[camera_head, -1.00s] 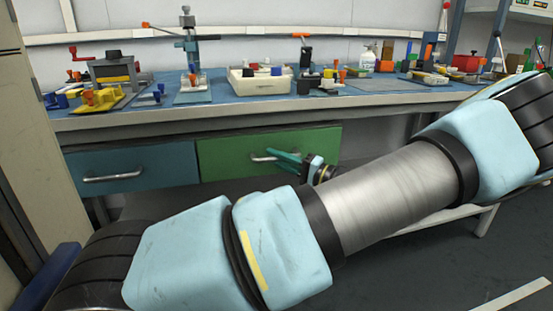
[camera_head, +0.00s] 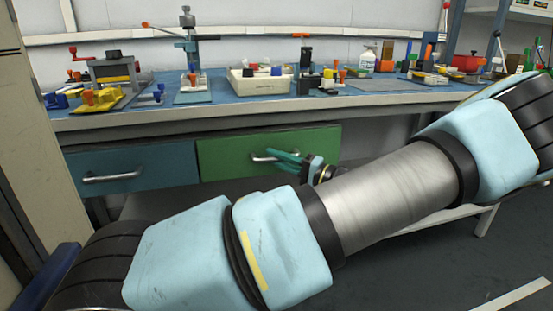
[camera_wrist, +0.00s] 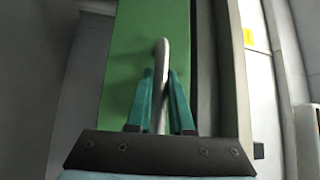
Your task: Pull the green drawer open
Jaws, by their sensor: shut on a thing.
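The green drawer (camera_head: 225,157) is under the workbench, right of a blue drawer. Its front also fills the middle of the wrist view (camera_wrist: 125,60). A light metal bar handle (camera_head: 258,157) is fixed to the green front. My gripper (camera_head: 285,157) reaches the handle from the right. In the wrist view, my teal fingers (camera_wrist: 160,90) stand on either side of the handle (camera_wrist: 162,55) and are shut on it. Whether the drawer front stands out from the bench frame is hard to tell. My arm hides the area below and right of the gripper.
The blue drawer (camera_head: 130,167) with its own handle is at left. The workbench top (camera_head: 225,110) above carries several tools, fixtures and a white bin (camera_head: 262,82). A pale cabinet (camera_head: 25,130) stands at the left edge. Open floor (camera_head: 420,265) shows at lower right.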

